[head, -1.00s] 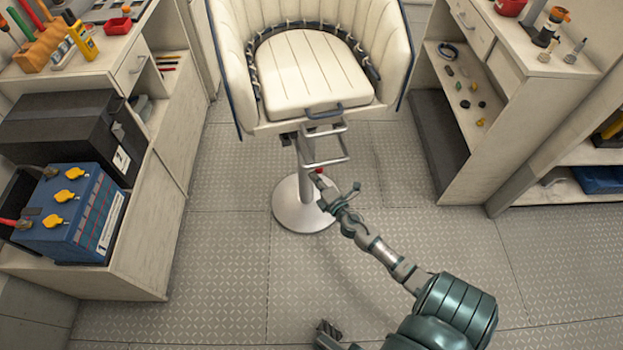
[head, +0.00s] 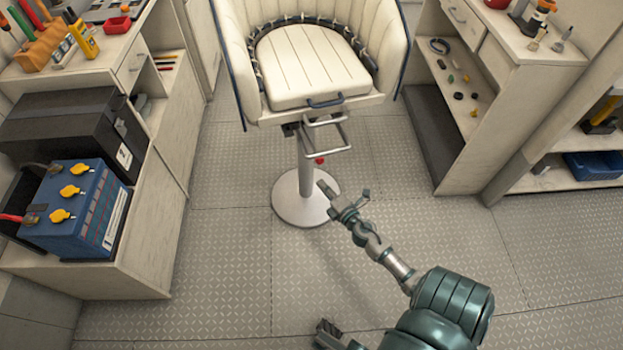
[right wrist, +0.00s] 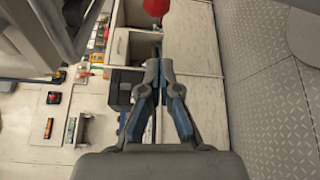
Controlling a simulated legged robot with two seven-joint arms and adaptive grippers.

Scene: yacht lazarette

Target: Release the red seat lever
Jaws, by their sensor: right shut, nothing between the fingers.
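The red knob of the seat lever (head: 320,160) shows under the cream seat (head: 312,68), beside the metal pedestal (head: 305,180). My right gripper (head: 323,186) is just below and in front of the knob, with a gap between them in the picture. In the right wrist view the fingers (right wrist: 158,68) meet at their tips and hold nothing. The red knob (right wrist: 156,7) is ahead of the tips at the top edge, partly cut off. The lever's shaft is hidden.
A metal footrest (head: 328,138) juts out under the seat, close to the knob. A cabinet with a blue battery (head: 75,212) and a black box (head: 75,130) stands at left. A shelf unit (head: 480,150) stands at right. The patterned floor between is clear.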

